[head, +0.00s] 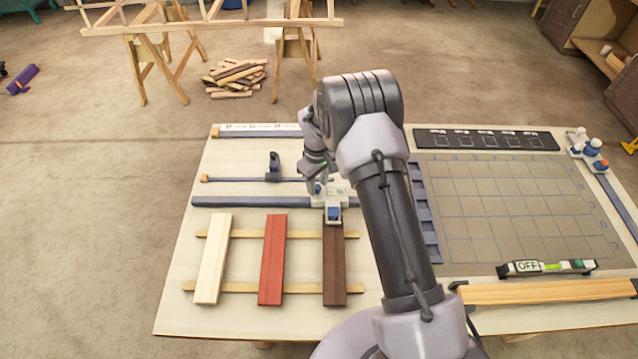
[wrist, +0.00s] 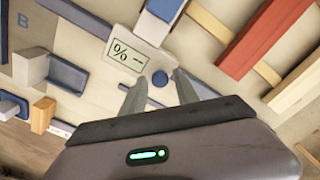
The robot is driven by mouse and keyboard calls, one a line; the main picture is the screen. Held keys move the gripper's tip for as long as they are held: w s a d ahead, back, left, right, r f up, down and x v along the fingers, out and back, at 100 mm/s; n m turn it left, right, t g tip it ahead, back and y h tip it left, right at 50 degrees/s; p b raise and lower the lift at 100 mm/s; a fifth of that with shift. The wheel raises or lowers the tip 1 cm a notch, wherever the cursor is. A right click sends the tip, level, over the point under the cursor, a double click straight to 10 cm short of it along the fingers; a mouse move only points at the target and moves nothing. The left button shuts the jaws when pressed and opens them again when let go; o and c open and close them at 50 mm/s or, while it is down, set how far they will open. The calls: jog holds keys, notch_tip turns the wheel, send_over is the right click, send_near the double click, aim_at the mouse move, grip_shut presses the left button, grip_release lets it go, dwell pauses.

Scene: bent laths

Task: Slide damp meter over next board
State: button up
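The damp meter (head: 336,198) is a pale block with a blue front part, on the long blue rail (head: 250,202). Its blue front part lies over the upper end of the dark brown board (head: 334,265). The red board (head: 272,260) and the cream board (head: 212,258) lie to the left, apart from it. In the wrist view the meter's display (wrist: 124,53) reads "% –", beside a round blue knob (wrist: 160,78). My gripper (wrist: 159,77) is open, its fingertips on either side of the knob with gaps showing. My arm hides part of the meter in the head view.
The boards lie across two thin wooden strips (head: 248,287). A thinner rail (head: 235,180) with a dark upright piece (head: 274,166) runs behind. To the right are a gridded mat (head: 510,210), a level marked OFF (head: 548,267) and a long wooden lath (head: 550,292).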

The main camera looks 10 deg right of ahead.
jog(key=shift+o, duration=0.3)
notch_tip(320, 180, up, 17)
jog(key=p, duration=0.2)
jog(key=shift+r, duration=0.2)
